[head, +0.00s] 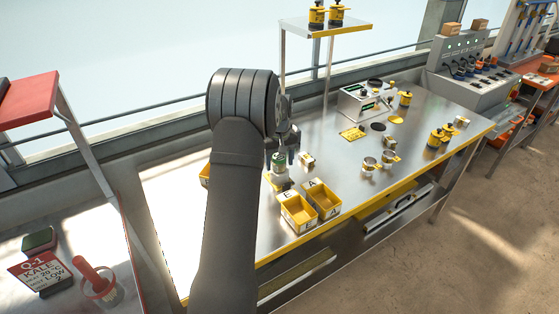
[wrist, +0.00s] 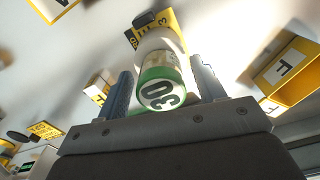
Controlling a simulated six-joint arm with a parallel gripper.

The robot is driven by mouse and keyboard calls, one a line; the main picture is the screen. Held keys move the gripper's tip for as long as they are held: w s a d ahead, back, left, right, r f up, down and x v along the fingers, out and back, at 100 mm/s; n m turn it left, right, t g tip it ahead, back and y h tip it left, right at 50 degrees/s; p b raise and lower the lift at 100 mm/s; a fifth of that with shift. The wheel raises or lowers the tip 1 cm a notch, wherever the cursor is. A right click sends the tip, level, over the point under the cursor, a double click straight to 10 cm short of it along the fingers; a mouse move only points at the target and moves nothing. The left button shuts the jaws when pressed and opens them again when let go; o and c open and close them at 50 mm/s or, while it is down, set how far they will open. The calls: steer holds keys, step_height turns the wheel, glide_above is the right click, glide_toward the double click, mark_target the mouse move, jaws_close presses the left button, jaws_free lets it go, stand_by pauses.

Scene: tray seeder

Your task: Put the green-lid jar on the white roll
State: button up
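The green-lid jar (wrist: 160,85) has a green cap marked 30 and a clear or pale body. In the wrist view it stands between the two fingers of my gripper (wrist: 163,82), with narrow gaps showing on both sides. In the head view the jar (head: 279,159) is upright beside my gripper (head: 289,150), which my arm partly hides. A white cylindrical piece, seemingly the white roll (head: 280,182), shows directly below the jar. It also shows beyond the jar in the wrist view (wrist: 158,40). Whether jar and roll touch is unclear.
Yellow bins marked with letters (head: 322,199) stand near the front edge. A small labelled box (head: 307,160) sits just right of the jar. Metal cups (head: 369,164) and a white machine (head: 362,101) are farther right. Bare metal table lies between them.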

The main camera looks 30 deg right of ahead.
mark_target(280, 158)
step_height(280, 158, up, 12)
steer(key=shift+r, duration=0.2)
stand_by(0.5)
steer(key=shift+f, duration=0.1)
step_height(280, 158, down, 12)
steer(key=shift+r, duration=2.05)
steer(key=shift+f, duration=0.1)
